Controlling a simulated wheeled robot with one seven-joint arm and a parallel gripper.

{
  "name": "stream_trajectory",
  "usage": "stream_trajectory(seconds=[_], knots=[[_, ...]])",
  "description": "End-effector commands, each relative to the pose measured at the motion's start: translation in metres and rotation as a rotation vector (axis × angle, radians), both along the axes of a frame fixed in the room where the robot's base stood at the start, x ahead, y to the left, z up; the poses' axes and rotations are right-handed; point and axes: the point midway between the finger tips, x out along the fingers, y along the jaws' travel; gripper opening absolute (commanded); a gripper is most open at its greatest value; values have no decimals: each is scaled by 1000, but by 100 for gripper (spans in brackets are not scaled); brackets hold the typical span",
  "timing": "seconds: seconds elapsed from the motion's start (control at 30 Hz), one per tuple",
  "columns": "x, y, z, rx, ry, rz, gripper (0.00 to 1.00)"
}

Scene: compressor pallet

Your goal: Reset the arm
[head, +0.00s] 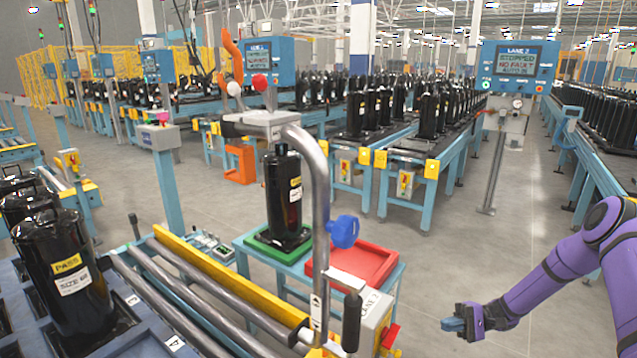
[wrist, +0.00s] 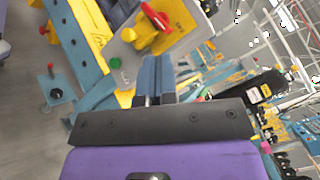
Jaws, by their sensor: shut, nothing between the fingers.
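My purple arm reaches in from the right edge of the head view. My gripper (head: 448,324) is shut and empty, held low over open floor to the right of the blue stand. In the wrist view, its two blue-grey fingers (wrist: 154,75) lie together with nothing between them. Past the fingertips, the wrist view shows a grey plate with a red and yellow switch (wrist: 152,25), apart from the fingers as far as I can tell.
A black compressor (head: 284,200) stands on a green tray (head: 262,246) beside an empty red tray (head: 380,262). A bent grey pipe (head: 322,200) with a blue knob rises in front. Another compressor (head: 62,275) marked PASS stands at left. Grey floor (head: 510,240) is clear.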

Motion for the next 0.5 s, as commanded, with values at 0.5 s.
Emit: stream_trajectory(seconds=[0.5], knots=[[-10, 15, 144, -438, -102, 230, 0]])
